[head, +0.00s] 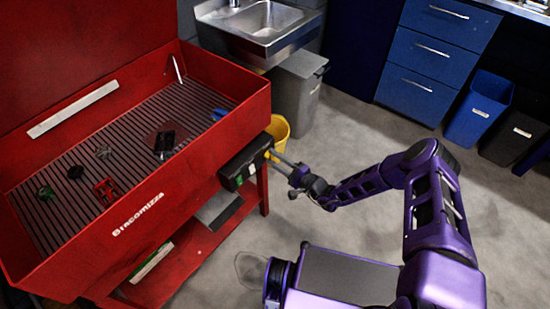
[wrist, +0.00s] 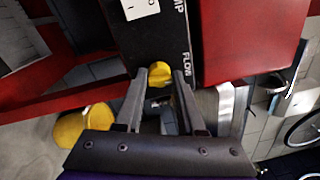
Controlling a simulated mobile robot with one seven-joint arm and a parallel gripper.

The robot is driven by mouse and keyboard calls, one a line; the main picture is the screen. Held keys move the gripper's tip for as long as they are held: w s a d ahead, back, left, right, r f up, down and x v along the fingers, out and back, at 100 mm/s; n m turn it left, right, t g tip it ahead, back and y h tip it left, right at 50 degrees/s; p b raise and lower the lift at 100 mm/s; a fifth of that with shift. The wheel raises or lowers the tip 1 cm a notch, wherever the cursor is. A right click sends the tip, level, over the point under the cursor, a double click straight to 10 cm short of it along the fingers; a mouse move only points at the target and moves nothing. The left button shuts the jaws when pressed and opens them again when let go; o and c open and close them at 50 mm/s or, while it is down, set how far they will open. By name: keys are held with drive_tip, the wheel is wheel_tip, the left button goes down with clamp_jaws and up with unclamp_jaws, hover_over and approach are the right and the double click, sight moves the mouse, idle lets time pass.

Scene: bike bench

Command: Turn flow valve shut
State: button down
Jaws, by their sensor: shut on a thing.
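The flow valve is a yellow knob (wrist: 160,75) on the end of a black control box (wrist: 152,35), beside the printed word FLOW in the wrist view. My gripper (wrist: 159,73) is shut on this knob, with one finger on each side. In the head view the control box (head: 243,162) sits on the right side of the red parts washer (head: 150,215), and my gripper (head: 274,157) reaches it from the right. The knob cannot be made out clearly there. How far it is turned cannot be told.
A yellow bucket (head: 279,130) stands on the floor just behind my gripper, with a grey bin (head: 296,88) beyond it. Small parts lie on the washer's grate. The concrete floor right of the washer is mostly clear.

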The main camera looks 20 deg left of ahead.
drive_tip(key=shift+s+f+n, duration=0.15)
drive_tip(key=shift+n, duration=0.75)
drive_tip(key=c, duration=0.5)
unclamp_jaws()
drive_tip(key=shift+c, duration=0.2)
drive_tip(key=r+p+v, duration=0.1)
drive_tip(key=v, duration=1.6)
drive_tip(key=shift+d+f, duration=0.25)
drive_tip(key=shift+f, duration=0.15)
drive_tip(key=shift+f, duration=0.1)
